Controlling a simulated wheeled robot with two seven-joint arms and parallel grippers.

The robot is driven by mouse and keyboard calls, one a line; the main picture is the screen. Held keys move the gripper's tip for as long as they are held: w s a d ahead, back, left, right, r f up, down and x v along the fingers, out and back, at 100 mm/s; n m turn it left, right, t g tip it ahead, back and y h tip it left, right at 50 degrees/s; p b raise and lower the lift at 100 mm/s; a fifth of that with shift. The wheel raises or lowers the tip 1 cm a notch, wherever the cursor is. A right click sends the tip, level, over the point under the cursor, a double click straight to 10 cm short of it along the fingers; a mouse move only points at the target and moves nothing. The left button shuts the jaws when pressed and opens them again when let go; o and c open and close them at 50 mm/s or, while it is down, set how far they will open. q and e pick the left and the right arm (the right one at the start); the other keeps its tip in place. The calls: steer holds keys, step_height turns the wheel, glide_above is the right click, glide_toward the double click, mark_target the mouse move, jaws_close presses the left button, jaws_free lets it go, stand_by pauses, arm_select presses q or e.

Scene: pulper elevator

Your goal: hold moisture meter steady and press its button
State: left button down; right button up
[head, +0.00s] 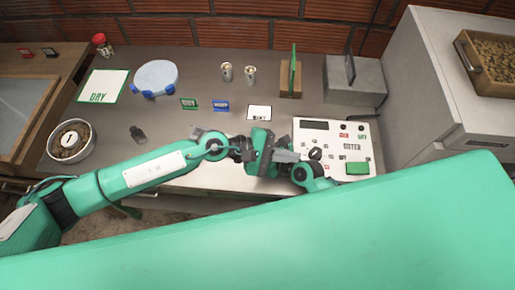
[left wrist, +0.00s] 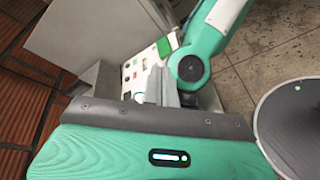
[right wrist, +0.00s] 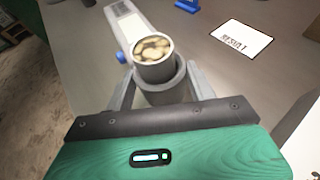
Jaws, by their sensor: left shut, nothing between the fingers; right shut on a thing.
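A grey cylindrical cup of pale beans (right wrist: 154,50) shows in the right wrist view; it looks like part of the moisture meter. A white elongated body with a blue knob (right wrist: 121,57) extends beyond it; I cannot tell whether they are joined. My right gripper (right wrist: 160,88) is shut around the cup, one finger on each side. My left gripper (left wrist: 162,86) is shut and empty. In the head view the left gripper (head: 284,156) is close to the right hand near the table's front, and the arms hide most of the meter. Button contact cannot be seen.
A white control panel (head: 312,148) stands right of the grippers. Two cans (head: 227,71) stand farther back. A bowl of beans (head: 84,150) is left.

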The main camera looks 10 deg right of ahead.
arm_select(q)
steer(key=w+r+n+t+h, duration=0.1)
steer(key=r+n+t+h, duration=0.15)
steer(key=n, duration=0.25)
steer(key=n+t+y, duration=0.9)
steer(key=n+t, duration=0.4)
steer(key=n, duration=0.9)
glide_above(224, 168)
steer(key=s+d, duration=0.3)
step_height(224, 168, down, 11)
steer(key=s+a+f+n+g+y, duration=0.1)
steer(key=a+f, duration=0.1)
steer(key=s+a+f+n+g+y, duration=0.1)
steer(key=s+a+f+n+y, duration=0.1)
steer(key=a, duration=0.1)
steer(key=s+a+f+n+g+y, duration=0.1)
steer(key=s+a+f+y, duration=0.1)
steer(key=f, duration=0.1)
steer(key=shift+s+a, duration=0.15)
steer(key=shift+a, duration=0.15)
steer(key=shift+w+d, duration=0.7)
steer(key=shift+w, duration=0.55)
steer(key=shift+w+d, duration=0.75)
steer(key=shift+w, duration=0.5)
steer(key=shift+w+d, duration=0.7)
steer(key=shift+w, duration=0.55)
steer(key=shift+w, duration=0.1)
steer(key=shift+w+d, duration=0.2)
steer(key=shift+w, duration=0.05)
